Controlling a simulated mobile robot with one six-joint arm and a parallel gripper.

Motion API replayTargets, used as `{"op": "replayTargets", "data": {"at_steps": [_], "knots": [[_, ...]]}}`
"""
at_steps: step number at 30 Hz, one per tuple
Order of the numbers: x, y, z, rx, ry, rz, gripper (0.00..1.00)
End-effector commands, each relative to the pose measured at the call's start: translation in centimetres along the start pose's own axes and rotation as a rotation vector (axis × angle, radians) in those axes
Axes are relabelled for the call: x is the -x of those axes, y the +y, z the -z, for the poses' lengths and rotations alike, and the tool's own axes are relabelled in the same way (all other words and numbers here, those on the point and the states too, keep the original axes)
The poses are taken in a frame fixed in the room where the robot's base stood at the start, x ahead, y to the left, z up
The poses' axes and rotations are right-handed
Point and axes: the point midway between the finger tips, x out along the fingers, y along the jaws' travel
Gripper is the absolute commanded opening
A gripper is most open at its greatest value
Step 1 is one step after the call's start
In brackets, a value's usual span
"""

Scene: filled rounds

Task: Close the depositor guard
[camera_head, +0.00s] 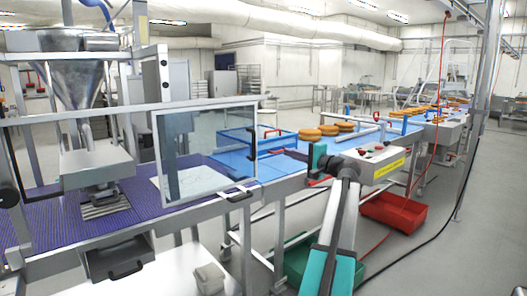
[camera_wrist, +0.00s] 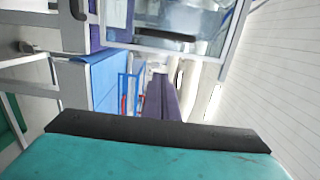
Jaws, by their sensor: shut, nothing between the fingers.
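The depositor guard is a clear panel in a pale metal frame (camera_head: 158,160), with a black bar handle (camera_head: 252,145) on its right edge. It stands to the right of the depositor's steel nozzle block (camera_head: 95,165), which is in plain view and uncovered by the panel. My gripper (camera_head: 264,154) points left and is just right of the handle. In the wrist view its fingers (camera_wrist: 160,82) are together and empty. The handle (camera_wrist: 165,35) and guard frame (camera_wrist: 236,35) show beyond the fingertips. I cannot tell whether the fingers touch the handle.
A purple belt (camera_head: 60,222) runs under the depositor. A blue crate (camera_head: 235,140) and orange-brown rounds (camera_head: 310,134) are on the blue belt behind my gripper. A control box (camera_head: 378,160) stands right of my wrist.

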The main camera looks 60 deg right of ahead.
Motion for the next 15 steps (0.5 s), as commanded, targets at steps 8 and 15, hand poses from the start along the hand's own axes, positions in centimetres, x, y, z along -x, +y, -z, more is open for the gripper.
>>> {"op": "replayTargets", "data": {"at_steps": [8, 15], "knots": [[-1.1, 0.0, 0.0, 0.000, -0.001, -0.001, 0.00], [-3.9, 0.0, 0.0, 0.000, -0.003, -0.001, 0.00]]}}
